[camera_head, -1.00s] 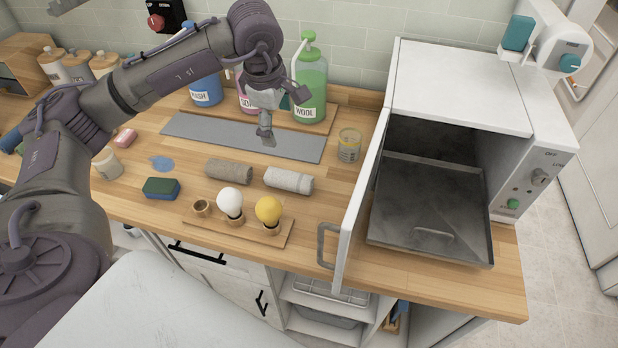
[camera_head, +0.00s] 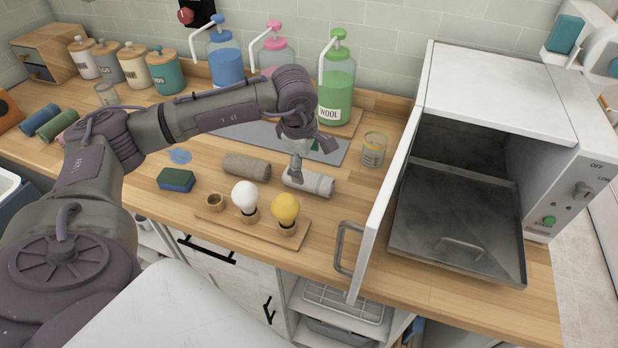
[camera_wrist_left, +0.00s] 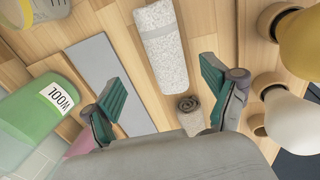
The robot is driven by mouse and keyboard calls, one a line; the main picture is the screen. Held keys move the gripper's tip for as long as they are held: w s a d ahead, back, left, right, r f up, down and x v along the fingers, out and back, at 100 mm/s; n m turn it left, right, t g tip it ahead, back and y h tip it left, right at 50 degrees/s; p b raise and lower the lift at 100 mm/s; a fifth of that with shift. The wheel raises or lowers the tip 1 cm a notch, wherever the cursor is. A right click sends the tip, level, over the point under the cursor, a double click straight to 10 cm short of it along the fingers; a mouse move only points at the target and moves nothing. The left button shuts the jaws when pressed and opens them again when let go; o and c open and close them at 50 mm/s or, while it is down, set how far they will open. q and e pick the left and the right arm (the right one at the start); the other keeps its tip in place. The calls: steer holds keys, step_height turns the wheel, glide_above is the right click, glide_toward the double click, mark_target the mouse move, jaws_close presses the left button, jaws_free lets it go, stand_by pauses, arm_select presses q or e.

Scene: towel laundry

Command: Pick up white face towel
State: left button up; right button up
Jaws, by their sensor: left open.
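The white face towel (camera_head: 318,184) is a rolled, speckled white cylinder lying on the wooden counter, right of a grey-brown rolled towel (camera_head: 246,166). My left gripper (camera_head: 308,164) is just above and behind the white towel in the head view and covers part of it. In the left wrist view the white towel (camera_wrist_left: 162,42) lies beyond and between the two open green-padded fingers (camera_wrist_left: 160,75). The grey-brown towel (camera_wrist_left: 188,103) shows end-on, closer to the palm. Nothing is held. My right gripper is out of view.
In front of the towels, a wooden board (camera_head: 268,232) holds a white bulb (camera_head: 244,196) and a yellow bulb (camera_head: 285,208). A green bottle (camera_head: 337,95) and a glass jar (camera_head: 373,150) stand behind. The open oven door (camera_head: 385,205) is at the right.

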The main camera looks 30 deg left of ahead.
mark_target(305, 174)
arm_select(q)
steer(key=shift+w+f, duration=0.1)
steer(key=shift+f, duration=0.5)
steer(key=shift+f+p, duration=0.35)
steer(key=shift+p, duration=0.1)
steer(key=x, duration=0.1)
steer(key=p+x, duration=0.1)
steer(key=x, duration=0.1)
steer(key=shift+f, duration=0.35)
steer(key=shift+a+f, duration=0.1)
steer(key=shift+f, duration=0.35)
steer(key=shift+r, duration=0.1)
steer(key=c, duration=1.2)
